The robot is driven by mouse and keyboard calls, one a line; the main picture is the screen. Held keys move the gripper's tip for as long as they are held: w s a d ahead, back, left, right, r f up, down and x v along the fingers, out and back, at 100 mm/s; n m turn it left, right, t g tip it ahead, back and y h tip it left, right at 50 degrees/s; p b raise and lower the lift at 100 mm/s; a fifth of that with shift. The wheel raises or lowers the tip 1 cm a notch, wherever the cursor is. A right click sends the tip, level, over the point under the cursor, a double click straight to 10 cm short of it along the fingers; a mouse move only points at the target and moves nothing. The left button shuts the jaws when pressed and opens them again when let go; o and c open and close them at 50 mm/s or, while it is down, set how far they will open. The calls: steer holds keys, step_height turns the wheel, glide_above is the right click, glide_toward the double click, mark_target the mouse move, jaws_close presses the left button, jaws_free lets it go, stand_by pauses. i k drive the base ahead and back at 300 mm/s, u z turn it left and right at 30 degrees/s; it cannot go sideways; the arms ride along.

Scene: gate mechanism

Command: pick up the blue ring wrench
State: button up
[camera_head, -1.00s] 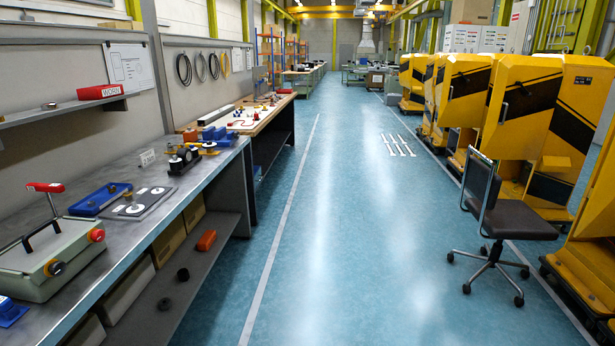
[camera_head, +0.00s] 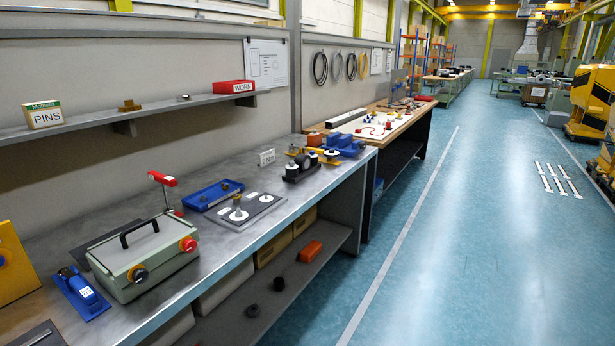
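I cannot make out a blue ring wrench for certain in this view. Blue things on the grey workbench (camera_head: 235,240) are a small blue device on a flat blue base (camera_head: 82,292) at the near left, a blue tray (camera_head: 196,206) holding small dark parts, and a blue block-like fixture (camera_head: 345,144) near the far end. My gripper is not in view.
A grey-green box (camera_head: 150,262) with a black handle and red and black knobs stands on the bench. A dark plate (camera_head: 262,213) with white discs lies beyond it. A shelf (camera_head: 190,103) runs above.

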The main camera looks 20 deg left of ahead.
mark_target(82, 290)
steer(key=u, duration=1)
steer(key=i, duration=0.9)
steer(key=u, duration=0.95)
steer(key=i, duration=0.65)
steer(key=u, duration=0.05)
